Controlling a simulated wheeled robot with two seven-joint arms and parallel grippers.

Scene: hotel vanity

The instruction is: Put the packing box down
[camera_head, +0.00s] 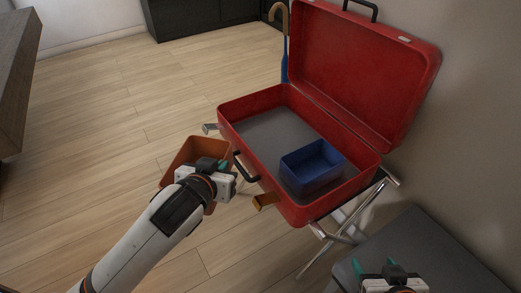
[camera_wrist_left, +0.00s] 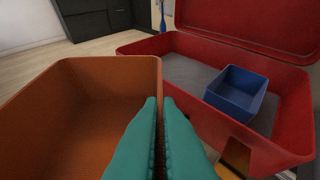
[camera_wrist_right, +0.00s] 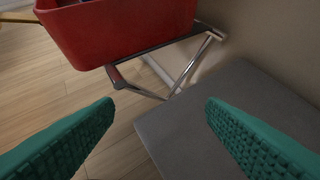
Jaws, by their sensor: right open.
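An orange-brown open box (camera_head: 190,150) hangs at the left gripper, left of the red suitcase; it fills the left of the left wrist view (camera_wrist_left: 85,115). My left gripper (camera_head: 223,168) is shut on the box's wall nearest the suitcase, with its teal fingers (camera_wrist_left: 160,130) close together there. The box appears held above the floor, beside the suitcase's front edge. A blue open box (camera_head: 312,168) sits inside the suitcase at its near right; it also shows in the left wrist view (camera_wrist_left: 237,92). My right gripper (camera_head: 390,266) is open and empty above the grey surface.
The red suitcase (camera_head: 245,107) lies open on a metal folding stand (camera_head: 350,215), lid raised against the wall. Its grey floor is bare left of the blue box. A grey bench (camera_head: 430,245) is at the lower right. A cane (camera_head: 284,65) stands behind the suitcase.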

